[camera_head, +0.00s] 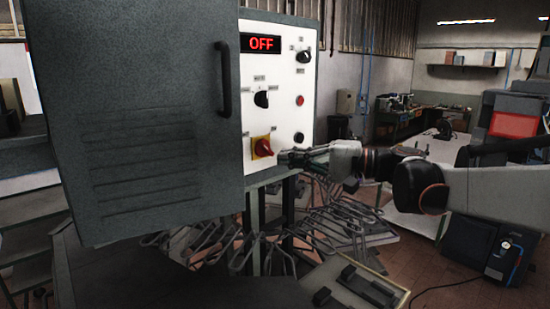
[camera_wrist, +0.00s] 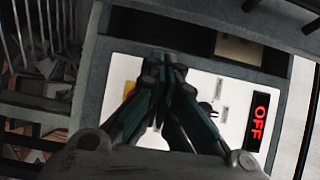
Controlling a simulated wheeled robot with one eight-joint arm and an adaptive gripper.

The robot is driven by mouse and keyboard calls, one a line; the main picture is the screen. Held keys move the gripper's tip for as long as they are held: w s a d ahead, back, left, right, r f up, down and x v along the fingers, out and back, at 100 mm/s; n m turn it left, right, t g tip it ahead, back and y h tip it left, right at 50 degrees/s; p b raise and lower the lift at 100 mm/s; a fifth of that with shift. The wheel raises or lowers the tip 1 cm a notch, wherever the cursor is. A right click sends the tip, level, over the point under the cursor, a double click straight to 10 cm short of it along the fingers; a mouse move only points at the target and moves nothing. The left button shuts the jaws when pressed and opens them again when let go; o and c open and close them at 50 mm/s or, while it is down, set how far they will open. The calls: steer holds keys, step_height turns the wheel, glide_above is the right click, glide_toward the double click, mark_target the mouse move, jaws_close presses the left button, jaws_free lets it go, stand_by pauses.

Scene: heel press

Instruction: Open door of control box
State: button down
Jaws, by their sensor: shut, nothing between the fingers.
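The control box (camera_head: 310,19) has a grey door (camera_head: 135,60) with a black handle (camera_head: 223,79) and louvre slots. The door stands open, swung out to the left, and the white panel (camera_head: 284,85) is exposed. The panel carries a red OFF display (camera_head: 261,43), which also shows turned sideways in the wrist view (camera_wrist: 259,117). A red and yellow rotary switch (camera_head: 262,147) sits at the panel's lower left. My gripper (camera_head: 284,158) is shut and empty in front of the lower panel, just right of this switch. Its closed fingers (camera_wrist: 165,66) partly cover the panel in the wrist view.
Several black knobs and a red button (camera_head: 299,100) are on the panel. Metal frames or hangers (camera_head: 255,245) crowd the area below the box. A dark machine (camera_head: 482,250) stands at the lower right. A workbench (camera_head: 425,115) is far behind.

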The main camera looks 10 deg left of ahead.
steer(key=s+a+p, duration=0.2)
steer(key=a+p, duration=0.2)
steer(key=a, duration=0.4)
steer(key=shift+s, duration=0.15)
steer(key=shift+d, duration=0.1)
stand_by(0.4)
